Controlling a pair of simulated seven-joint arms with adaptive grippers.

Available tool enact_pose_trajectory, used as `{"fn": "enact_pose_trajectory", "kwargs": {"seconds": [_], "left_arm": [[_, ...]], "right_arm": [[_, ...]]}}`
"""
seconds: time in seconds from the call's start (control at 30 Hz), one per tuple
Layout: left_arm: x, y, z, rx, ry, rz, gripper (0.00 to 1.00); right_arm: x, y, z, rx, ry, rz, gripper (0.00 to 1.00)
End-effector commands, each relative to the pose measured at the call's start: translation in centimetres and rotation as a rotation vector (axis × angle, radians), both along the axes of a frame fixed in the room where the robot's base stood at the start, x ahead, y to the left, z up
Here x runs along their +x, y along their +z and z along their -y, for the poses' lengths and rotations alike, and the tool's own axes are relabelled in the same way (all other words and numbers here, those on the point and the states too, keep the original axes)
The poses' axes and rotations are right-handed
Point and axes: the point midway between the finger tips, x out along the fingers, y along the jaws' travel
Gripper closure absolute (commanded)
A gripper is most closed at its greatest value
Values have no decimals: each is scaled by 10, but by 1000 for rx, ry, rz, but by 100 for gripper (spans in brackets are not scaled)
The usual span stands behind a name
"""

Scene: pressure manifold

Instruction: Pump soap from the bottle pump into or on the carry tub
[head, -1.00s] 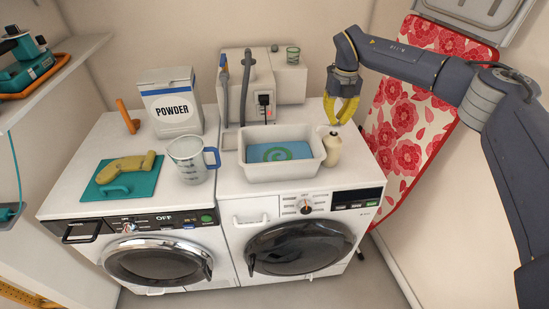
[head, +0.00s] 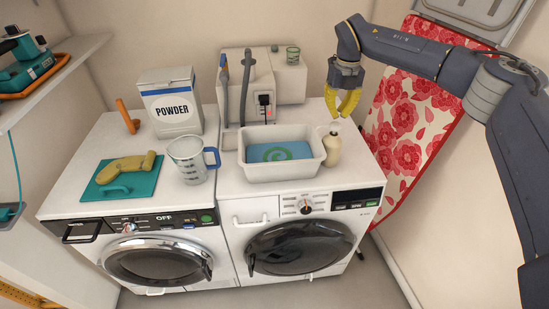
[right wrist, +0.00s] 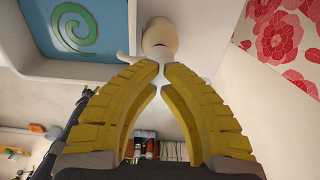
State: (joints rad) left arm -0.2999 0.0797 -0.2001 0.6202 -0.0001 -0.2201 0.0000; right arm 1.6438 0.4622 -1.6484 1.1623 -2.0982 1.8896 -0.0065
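The carry tub (head: 281,172) is a pale rectangular basin on the right-hand machine, with a blue inside and a green swirl. The cream soap bottle (head: 332,151) stands upright against or close to its right side. My right gripper (head: 342,117) hangs just above the bottle, fingers down. Its yellow fingertips (right wrist: 164,68) are nearly together, with a narrow gap and nothing seen between them. Contact with the pump is unclear. My left gripper is out of view.
A measuring jug (head: 188,160), a powder box (head: 170,103) and a teal board with a yellow object (head: 128,165) are on the left machine. A grey unit with hoses (head: 262,85) stands behind the tub. A red floral ironing board (head: 408,110) leans at right.

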Motion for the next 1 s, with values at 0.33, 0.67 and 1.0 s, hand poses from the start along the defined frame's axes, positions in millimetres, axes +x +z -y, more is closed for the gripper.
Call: {"fn": "enact_pose_trajectory", "kwargs": {"seconds": [0.33, 0.67, 1.0], "left_arm": [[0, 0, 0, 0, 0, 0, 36], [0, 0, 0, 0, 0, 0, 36], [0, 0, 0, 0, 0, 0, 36]], "right_arm": [[0, -4, 0, 0, 0, 0, 100], [0, -14, 0, 0, -1, -1, 100], [0, -24, 0, 0, 0, 0, 100]]}}
